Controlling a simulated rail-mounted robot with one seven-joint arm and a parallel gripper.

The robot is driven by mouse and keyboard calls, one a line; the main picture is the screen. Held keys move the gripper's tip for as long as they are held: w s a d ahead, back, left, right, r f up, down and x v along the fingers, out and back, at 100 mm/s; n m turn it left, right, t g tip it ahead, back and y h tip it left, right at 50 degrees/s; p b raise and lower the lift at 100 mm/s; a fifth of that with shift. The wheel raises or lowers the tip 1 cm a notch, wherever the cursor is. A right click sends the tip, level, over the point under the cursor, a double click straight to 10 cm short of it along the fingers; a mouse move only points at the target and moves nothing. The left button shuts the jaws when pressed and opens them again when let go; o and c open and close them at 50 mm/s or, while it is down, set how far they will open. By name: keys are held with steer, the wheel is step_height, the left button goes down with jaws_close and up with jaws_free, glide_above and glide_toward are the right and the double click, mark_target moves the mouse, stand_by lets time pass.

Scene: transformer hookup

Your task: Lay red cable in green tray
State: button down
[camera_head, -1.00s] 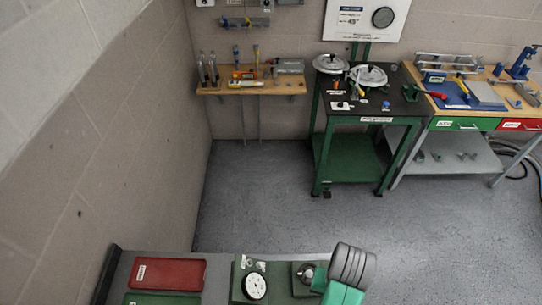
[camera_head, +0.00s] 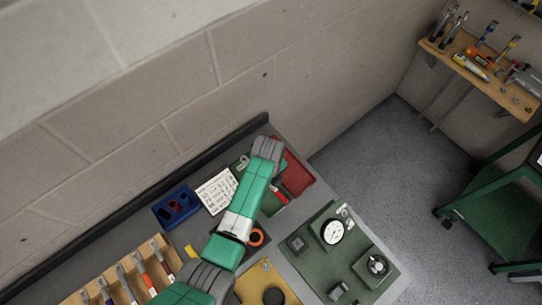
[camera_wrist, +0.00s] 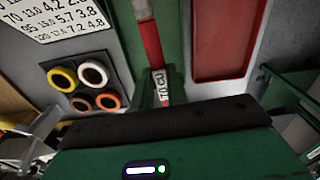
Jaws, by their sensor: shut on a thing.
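The red cable (camera_wrist: 151,45) stands out in the wrist view as a red length with a grey upper end and a white label reading "70 CU". In the head view a bit of the red cable (camera_head: 280,192) shows beside my arm. My arm covers much of the green tray (camera_head: 242,168) there.
The red tray (camera_wrist: 225,45) lies right of the green one. Left are a holder with yellow, white, brown and orange rings (camera_wrist: 92,72) and a white number card (camera_wrist: 58,14).

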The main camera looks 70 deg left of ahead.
steer(key=shift+s+a+f+m, duration=0.25)
steer(key=shift+s+a+m, duration=0.15)
steer(key=shift+s+a, duration=0.4)
steer(key=shift+r, duration=0.1)
step_height(320, 180, down, 7)
steer(key=b, duration=0.4)
steer(key=shift+r, duration=0.2)
steer(key=shift+f+b, duration=0.25)
steer(key=shift+b, duration=0.1)
stand_by(0.3)
steer(key=c, duration=1.3)
jaws_free()
step_height(320, 180, up, 7)
steer(key=p, duration=0.7)
